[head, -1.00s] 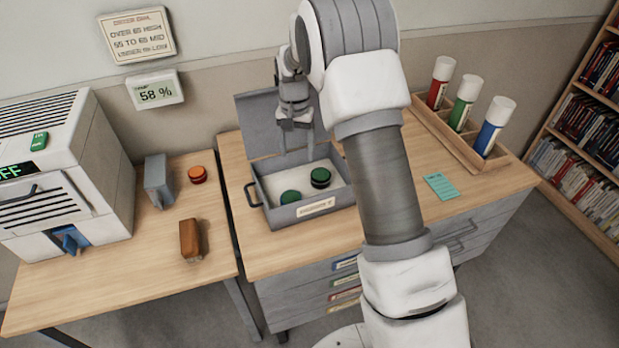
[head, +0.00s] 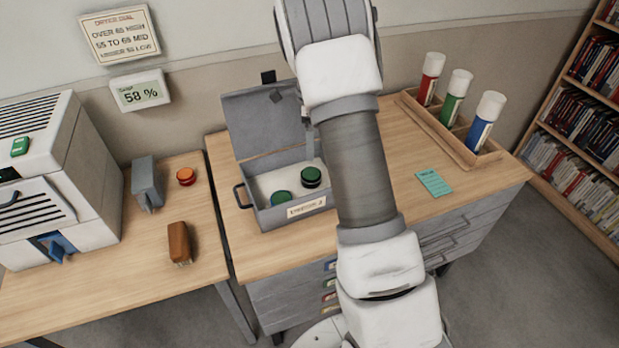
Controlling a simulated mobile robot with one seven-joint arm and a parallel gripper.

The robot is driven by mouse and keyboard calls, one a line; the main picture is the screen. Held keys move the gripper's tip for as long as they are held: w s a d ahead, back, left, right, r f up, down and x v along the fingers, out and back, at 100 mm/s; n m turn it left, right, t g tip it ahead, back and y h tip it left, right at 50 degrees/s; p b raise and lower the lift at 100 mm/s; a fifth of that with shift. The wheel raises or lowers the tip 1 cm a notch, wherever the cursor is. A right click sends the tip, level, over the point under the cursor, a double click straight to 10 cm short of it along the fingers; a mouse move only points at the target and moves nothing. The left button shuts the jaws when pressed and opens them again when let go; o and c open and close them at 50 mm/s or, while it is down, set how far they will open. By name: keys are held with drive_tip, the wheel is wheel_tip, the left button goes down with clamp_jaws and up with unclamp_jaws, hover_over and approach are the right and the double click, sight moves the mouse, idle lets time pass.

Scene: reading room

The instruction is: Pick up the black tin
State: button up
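The open grey metal box (head: 262,218) stands on the drawer cabinet with its lid up. In it are a green-topped round tin (head: 282,198) at the left and a dark, nearly black round tin with a green top (head: 311,178) at the right, close to my arm. No plain all-black tin shows. My gripper (head: 272,86) is mostly hidden behind my arm; only two small dark pieces, seemingly its fingertips, show before the upper part of the lid, above and apart from both tins. Whether it is open or shut is unclear.
A wooden rack (head: 438,128) with red, green and blue tubes stands at the right, near a teal card (head: 434,183). On the left table are a white machine (head: 90,165), a grey block (head: 147,183), an orange disc (head: 186,176) and a brown block (head: 179,243).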

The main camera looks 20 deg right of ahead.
sight(311, 174)
wheel_tip(311, 174, down, 13)
drive_tip(key=shift+d+r, duration=0.1)
drive_tip(key=shift+r, duration=0.05)
idle(0.4)
drive_tip(key=shift+c, duration=0.2)
drive_tip(key=c, duration=1.4)
drive_tip(key=shift+o, duration=0.2)
drive_tip(key=shift+r, duration=0.1)
